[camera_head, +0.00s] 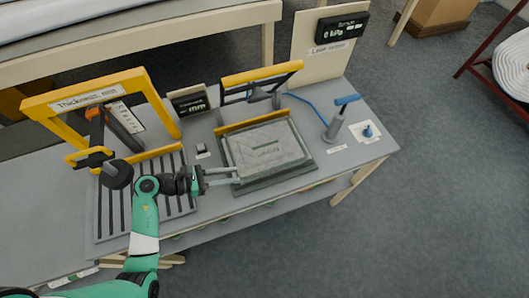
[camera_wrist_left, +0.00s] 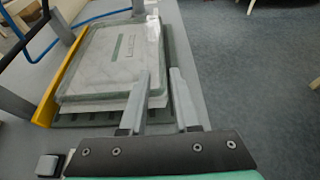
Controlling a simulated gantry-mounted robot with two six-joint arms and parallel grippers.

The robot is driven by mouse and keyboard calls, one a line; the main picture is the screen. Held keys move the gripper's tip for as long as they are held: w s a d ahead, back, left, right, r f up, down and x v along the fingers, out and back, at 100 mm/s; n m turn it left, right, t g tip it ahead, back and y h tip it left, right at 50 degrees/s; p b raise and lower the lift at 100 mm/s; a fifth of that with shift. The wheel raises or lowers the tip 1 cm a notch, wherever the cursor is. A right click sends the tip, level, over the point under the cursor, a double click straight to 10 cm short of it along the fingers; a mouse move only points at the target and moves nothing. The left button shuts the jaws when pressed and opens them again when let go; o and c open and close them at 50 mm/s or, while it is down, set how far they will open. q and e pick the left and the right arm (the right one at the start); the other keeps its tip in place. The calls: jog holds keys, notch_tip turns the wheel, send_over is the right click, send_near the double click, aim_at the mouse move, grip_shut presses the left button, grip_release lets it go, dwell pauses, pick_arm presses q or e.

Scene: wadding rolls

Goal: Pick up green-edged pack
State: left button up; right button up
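The green-edged pack (camera_head: 265,147) is a flat, pale, quilted rectangle with a thin green rim and a short green mark in its middle. It lies flat on a dark green-grey base plate (camera_head: 284,179) on the bench. It also shows in the left wrist view (camera_wrist_left: 105,55). My left gripper (camera_head: 239,175) is at the near left corner of the pack, its two fingers pointing right. In the left wrist view the fingers (camera_wrist_left: 160,74) are apart, with a pack corner near and partly behind one finger. Whether they touch it is unclear. My right gripper is not in view.
A yellow frame (camera_head: 259,75) and yellow bar stand behind the pack. A pump with blue handle (camera_head: 338,118) stands right. A yellow thickness gauge frame (camera_head: 92,92) over a slatted plate (camera_head: 185,205) stands left. A small dark box (camera_head: 201,150) is nearby.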

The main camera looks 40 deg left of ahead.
pick_arm(q)
jog(key=shift+w+d+f, duration=0.2)
jog(key=shift+w, duration=0.15)
jog(key=b, duration=0.1)
send_near(266, 170)
jog(key=x, duration=0.3)
jog(key=shift+w+f, duration=0.1)
jog(key=b+x, duration=0.2)
jog(key=x, duration=0.2)
jog(key=shift+w+d+f, duration=0.1)
jog(key=shift+d+f, duration=0.1)
jog(key=shift+w+d, duration=0.1)
jog(key=shift+w, duration=0.2)
grip_shut()
